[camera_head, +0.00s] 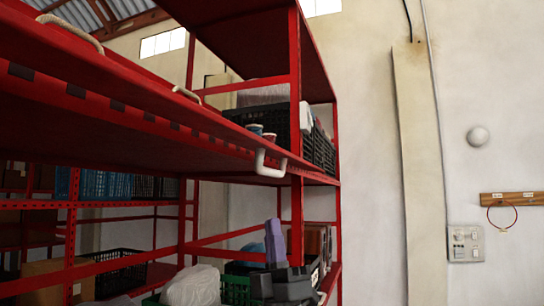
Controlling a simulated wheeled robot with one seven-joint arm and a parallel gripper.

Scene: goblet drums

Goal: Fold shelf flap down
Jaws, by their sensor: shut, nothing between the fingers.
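The red shelf flap (105,95) is a long panel along the near edge of the rack at upper left. It carries pale rope-like handles (67,32) on top and a white U-shaped handle (266,164) near its right end. The flap's hinge and exact angle cannot be made out. My gripper (280,284), dark grey, shows at the bottom edge in front of a rack post. It is shut and empty, well below the white handle and apart from the flap. Its lower part is cut off by the frame.
Black crates (270,122) stand on the shelf behind the flap. Below are a green crate (236,290), a white bag (192,287) and a purple block (275,243). A red post (297,205) rises right of the handle. Free room lies between the rack and the wall (375,200).

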